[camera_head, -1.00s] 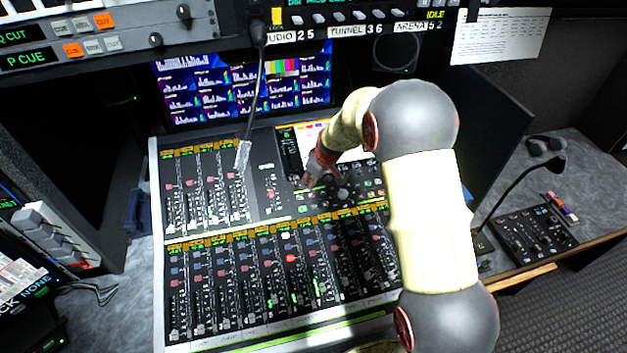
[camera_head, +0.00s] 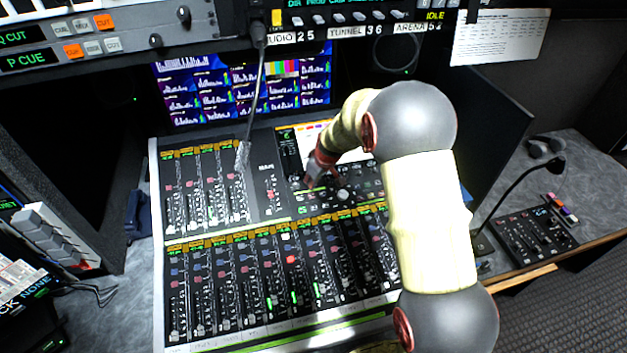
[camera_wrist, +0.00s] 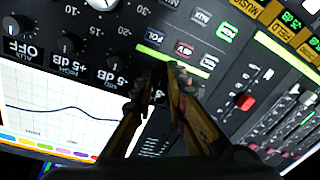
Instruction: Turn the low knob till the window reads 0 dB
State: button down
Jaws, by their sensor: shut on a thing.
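My gripper (camera_head: 312,182) is down at the upper middle of the mixing desk (camera_head: 160,210). In the wrist view the fingertips (camera_wrist: 160,84) are shut at the end of a row of dark knobs. They close around the low knob, which is mostly hidden between them. Its window is covered by the fingers, so I cannot read it. Beside it along the row, the mid window (camera_wrist: 116,82) shows a 5 dB value, the high window (camera_wrist: 73,65) reads +5 dB, and another window (camera_wrist: 25,49) reads OFF.
Lit buttons (camera_wrist: 184,48) and a curve screen (camera_wrist: 60,125) lie close to the fingers. Faders (camera_head: 280,300) fill the desk's near part. A gooseneck microphone (camera_head: 243,150) stands left of my gripper, with monitors (camera_head: 200,95) behind. A small control box (camera_head: 537,232) is at right.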

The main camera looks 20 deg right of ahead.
jog(key=shift+m+t, duration=0.3)
jog(key=shift+m, duration=2.6)
jog(key=c, duration=2)
grip_release()
jog(key=shift+c, duration=0.2)
jog(key=v, duration=1.2)
